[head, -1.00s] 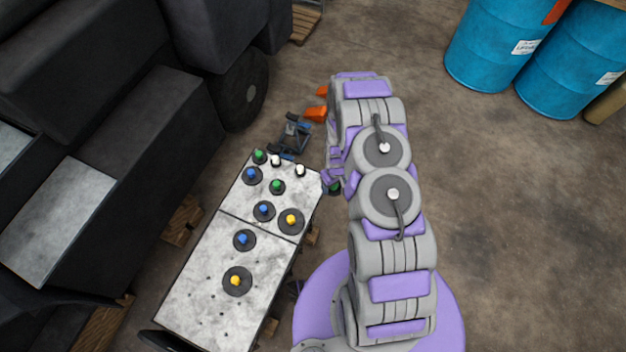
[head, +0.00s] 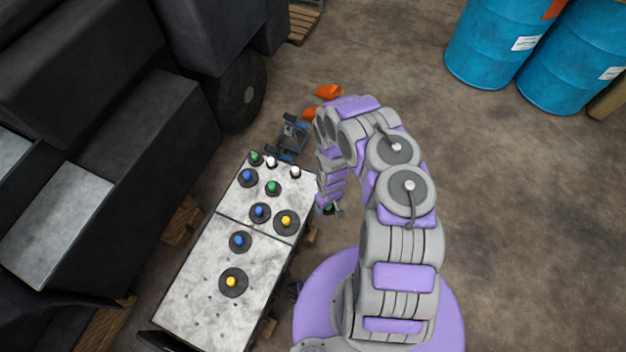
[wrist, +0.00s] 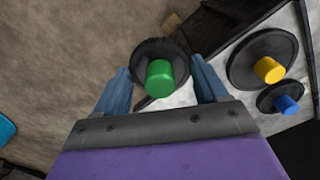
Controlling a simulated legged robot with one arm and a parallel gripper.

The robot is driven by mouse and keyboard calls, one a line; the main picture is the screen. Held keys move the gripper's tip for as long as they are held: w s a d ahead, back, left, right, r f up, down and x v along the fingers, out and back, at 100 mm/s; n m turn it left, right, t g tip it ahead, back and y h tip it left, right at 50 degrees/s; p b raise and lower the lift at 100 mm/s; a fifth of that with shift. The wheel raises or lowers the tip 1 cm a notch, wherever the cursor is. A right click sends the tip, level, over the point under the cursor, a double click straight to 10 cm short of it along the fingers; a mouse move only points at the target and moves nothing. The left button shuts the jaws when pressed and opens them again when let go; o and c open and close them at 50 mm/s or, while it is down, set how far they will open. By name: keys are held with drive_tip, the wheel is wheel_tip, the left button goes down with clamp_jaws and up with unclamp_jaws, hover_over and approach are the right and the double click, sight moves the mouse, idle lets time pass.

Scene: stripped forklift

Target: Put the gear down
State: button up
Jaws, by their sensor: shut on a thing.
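My gripper (wrist: 160,88) is shut on a dark gear with a green knob (wrist: 160,74). The gear sits between the two blue-grey fingers in the wrist view. In the head view the held gear (head: 328,210) shows small and partly hidden under my gripper (head: 329,203), just off the right edge of the grey metal plate (head: 195,290). Several gears with coloured knobs stand on the plate. These include a yellow-knobbed gear (head: 286,222) near its right edge and another yellow-knobbed gear (head: 232,282) lower down. Blue-knobbed (head: 260,212) and green-knobbed (head: 272,188) gears stand farther up.
The dark forklift body (head: 100,90) stands at the left. A blue tool-like object (head: 290,138) and orange pieces (head: 328,92) lie beyond the plate. Blue barrels (head: 500,45) stand at the upper right.

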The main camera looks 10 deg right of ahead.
drive_tip(key=w+a+b, duration=0.1)
drive_tip(key=w, duration=0.2)
drive_tip(key=w+a+b, duration=0.1)
drive_tip(key=w, duration=0.2)
drive_tip(key=w+a+f+b, duration=0.1)
drive_tip(key=w, duration=0.2)
drive_tip(key=shift+a, duration=0.15)
drive_tip(key=b, duration=0.2)
hover_over(311, 181)
drive_tip(key=shift+s+d+f, duration=0.15)
drive_tip(key=shift+s+d, duration=0.15)
drive_tip(key=shift+d, duration=0.15)
drive_tip(key=shift+w+a, duration=0.2)
drive_tip(key=shift+a, duration=0.1)
drive_tip(key=shift+w+a+f, duration=0.1)
drive_tip(key=shift+a+f, duration=0.15)
wheel_tip(311, 181, down, 3)
drive_tip(key=shift+a+r+b, duration=0.15)
drive_tip(key=shift+b, duration=0.35)
drive_tip(key=shift+f, duration=0.25)
drive_tip(key=shift+d+r, duration=0.1)
drive_tip(key=shift+d, duration=0.4)
drive_tip(key=o, duration=1)
drive_tip(key=shift+a, duration=0.35)
